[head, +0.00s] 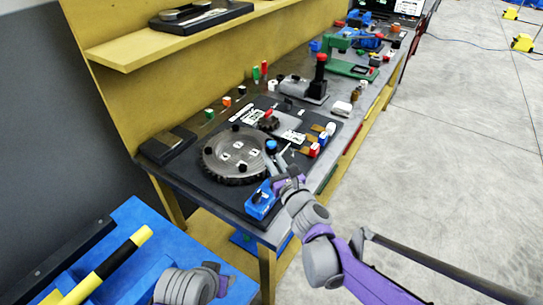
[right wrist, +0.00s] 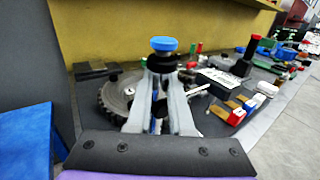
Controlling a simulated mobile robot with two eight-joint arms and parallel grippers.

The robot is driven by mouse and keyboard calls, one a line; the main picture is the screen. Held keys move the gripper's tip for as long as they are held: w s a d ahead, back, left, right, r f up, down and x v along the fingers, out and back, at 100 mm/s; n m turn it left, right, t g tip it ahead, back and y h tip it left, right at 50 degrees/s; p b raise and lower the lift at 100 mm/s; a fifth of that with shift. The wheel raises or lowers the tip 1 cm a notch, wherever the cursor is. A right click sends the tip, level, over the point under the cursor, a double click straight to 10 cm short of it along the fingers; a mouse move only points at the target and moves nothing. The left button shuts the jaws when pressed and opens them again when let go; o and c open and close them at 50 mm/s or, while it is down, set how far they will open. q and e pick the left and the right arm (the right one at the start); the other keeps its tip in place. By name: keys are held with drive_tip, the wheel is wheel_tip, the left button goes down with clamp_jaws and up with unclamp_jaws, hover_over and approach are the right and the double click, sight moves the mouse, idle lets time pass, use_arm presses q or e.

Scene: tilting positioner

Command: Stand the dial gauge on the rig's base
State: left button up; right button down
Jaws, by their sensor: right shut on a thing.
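My right gripper (head: 273,160) is over the front edge of the bench, beside the round toothed table. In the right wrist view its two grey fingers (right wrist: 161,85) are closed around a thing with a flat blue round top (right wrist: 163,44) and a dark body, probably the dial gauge. The blue top (head: 271,145) also shows in the head view, roughly upright above the fingertips. The fingers hide most of its lower part. The rig has a flat black base (head: 210,183) bearing the toothed round table (head: 236,154). I cannot tell whether the held thing touches the base.
A blue box (head: 262,200) sits at the bench's front edge below my right gripper. Small red, white and brown blocks (head: 318,146) are to its right. A black tray (head: 167,145) lies at left. A red-topped lever device (head: 319,75) stands farther back.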

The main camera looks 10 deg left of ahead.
drive_tip(key=shift+f, duration=0.55)
drive_tip(key=c, duration=0.7)
unclamp_jaws()
drive_tip(key=shift+c, duration=0.2)
drive_tip(key=shift+s, duration=0.1)
drive_tip(key=b+v, duration=0.1)
drive_tip(key=v, duration=0.9)
drive_tip(key=shift+s+d, duration=0.25)
drive_tip(key=shift+s, duration=0.05)
